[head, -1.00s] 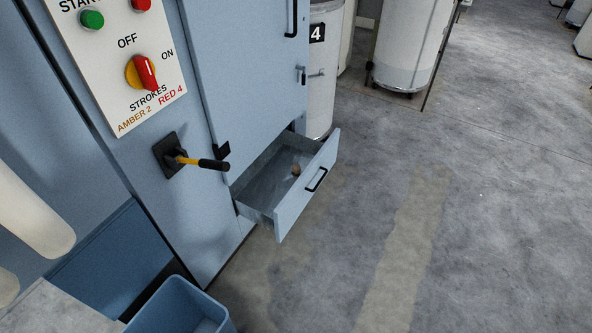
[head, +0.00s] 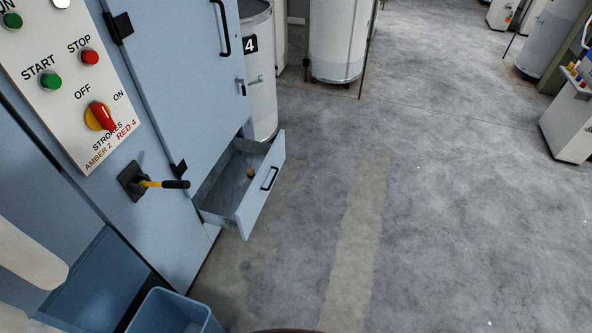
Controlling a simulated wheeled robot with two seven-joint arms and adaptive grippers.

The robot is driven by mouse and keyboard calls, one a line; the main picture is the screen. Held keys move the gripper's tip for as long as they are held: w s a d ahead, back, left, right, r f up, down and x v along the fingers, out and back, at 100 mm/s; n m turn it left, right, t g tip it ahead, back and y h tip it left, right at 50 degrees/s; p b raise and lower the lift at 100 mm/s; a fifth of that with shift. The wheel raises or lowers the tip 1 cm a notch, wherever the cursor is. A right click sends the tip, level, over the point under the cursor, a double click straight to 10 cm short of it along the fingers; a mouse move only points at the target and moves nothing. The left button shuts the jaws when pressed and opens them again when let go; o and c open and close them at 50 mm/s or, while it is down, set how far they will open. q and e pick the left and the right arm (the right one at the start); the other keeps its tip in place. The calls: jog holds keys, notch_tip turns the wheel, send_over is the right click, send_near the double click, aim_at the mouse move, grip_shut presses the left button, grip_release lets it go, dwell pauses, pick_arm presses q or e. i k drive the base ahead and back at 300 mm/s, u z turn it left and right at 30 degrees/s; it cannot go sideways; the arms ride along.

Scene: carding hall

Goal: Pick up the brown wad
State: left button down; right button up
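A small brown wad (head: 250,173) lies inside an open drawer (head: 258,200) low on the blue machine. It rests toward the drawer's front panel, which has a black handle (head: 270,178). The drawer's inside is grey and otherwise looks empty. Neither of my grippers shows in the head view, and nothing touches the wad.
A yellow-and-black lever (head: 165,184) sticks out of the blue machine (head: 185,110), left of the drawer. A blue bin (head: 172,312) stands below. A white can marked 4 (head: 262,85) stands behind the drawer. Grey floor (head: 430,210) on the right is clear.

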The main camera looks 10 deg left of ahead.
aim_at(250, 171)
jog(key=z, duration=1.3)
jog(key=i, duration=2.35)
jog(key=u, duration=3)
